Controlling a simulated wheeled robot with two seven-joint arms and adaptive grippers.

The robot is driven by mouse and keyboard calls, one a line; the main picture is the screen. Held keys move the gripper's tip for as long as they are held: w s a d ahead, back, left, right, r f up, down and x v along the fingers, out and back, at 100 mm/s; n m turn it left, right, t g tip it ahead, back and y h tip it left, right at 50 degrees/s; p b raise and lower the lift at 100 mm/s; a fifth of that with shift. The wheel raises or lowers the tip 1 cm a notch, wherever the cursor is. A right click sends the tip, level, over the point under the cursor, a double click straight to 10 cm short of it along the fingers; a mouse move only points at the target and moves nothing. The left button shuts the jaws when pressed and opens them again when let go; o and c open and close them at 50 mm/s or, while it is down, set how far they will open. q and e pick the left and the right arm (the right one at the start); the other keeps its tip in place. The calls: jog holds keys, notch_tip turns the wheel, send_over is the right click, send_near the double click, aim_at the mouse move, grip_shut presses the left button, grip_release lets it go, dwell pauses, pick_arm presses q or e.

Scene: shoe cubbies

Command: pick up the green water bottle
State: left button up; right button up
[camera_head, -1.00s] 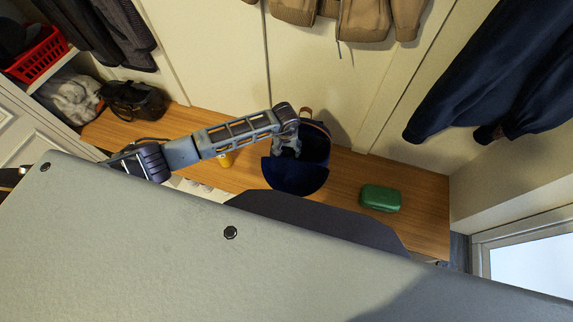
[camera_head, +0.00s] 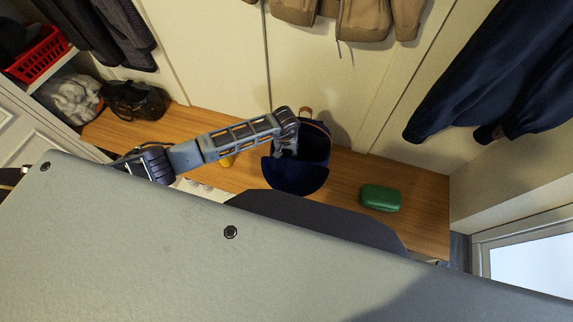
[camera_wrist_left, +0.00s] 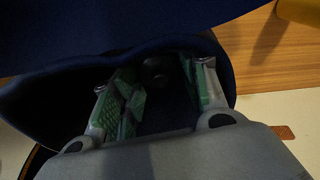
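I cannot make out a green water bottle for certain in either view. A dark blue open bag (camera_head: 297,180) stands on the wooden bench in the head view. My left gripper (camera_head: 287,148) reaches down into its opening. In the left wrist view the gripper (camera_wrist_left: 165,85) is open inside the bag (camera_wrist_left: 60,95), its two fingers with green patterned pads spread apart. A dark, round-ended object (camera_wrist_left: 156,70) lies in shadow between and beyond the fingertips; I cannot tell what it is. My right gripper is not in view.
A green case (camera_head: 380,198) lies on the bench (camera_head: 425,205) to the right of the bag, with bare wood around it. A yellow object (camera_head: 226,162) sits partly behind my left arm. A black handbag (camera_head: 135,100) is at the bench's left end.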

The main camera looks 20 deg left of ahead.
pick_arm(q)
grip_shut()
jog(key=shift+r, duration=0.1)
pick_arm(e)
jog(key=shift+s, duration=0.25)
pick_arm(q)
jog(key=shift+w+r+p, duration=0.1)
jog(key=shift+r+p, duration=0.55)
jog(key=shift+r, duration=0.3)
notch_tip(320, 180, up, 16)
jog(key=p, duration=0.9)
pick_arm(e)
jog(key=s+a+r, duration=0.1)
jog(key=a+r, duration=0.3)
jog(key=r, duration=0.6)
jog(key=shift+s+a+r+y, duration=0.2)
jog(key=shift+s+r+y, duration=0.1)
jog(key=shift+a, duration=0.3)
